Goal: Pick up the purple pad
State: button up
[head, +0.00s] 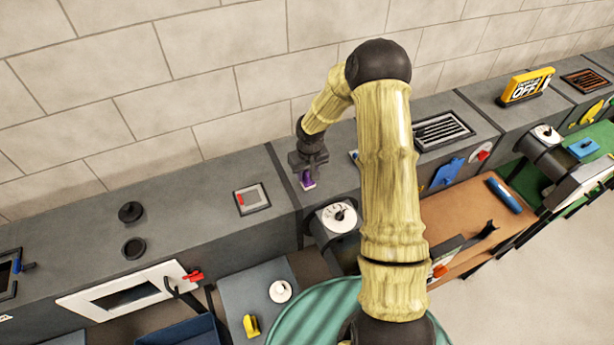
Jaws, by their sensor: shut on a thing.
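The purple pad (308,184) is a small purple piece with a paler lower edge. It shows just below my gripper (307,173), over the top of the grey duct, near a seam between two duct sections. My gripper points down and is shut on the pad. Whether the pad touches the duct top or hangs slightly above it, I cannot tell. The fingers are small and dark here, and the pad's upper part is hidden by them.
A framed panel with a red mark (252,199) lies left of the gripper. A white round cap (340,217) sits in front. A vent grille (443,131) and a yellow sign (526,86) stand right. The block wall (150,100) rises behind. My arm hides part of the duct.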

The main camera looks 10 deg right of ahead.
aim_at(307, 172)
jog(key=shift+r, duration=0.15)
notch_tip(307, 172, up, 10)
jog(key=b, duration=0.3)
dwell(0.4)
jog(key=o, duration=0.3)
jog(key=shift+c, duration=1)
jog(key=shift+f, duration=0.2)
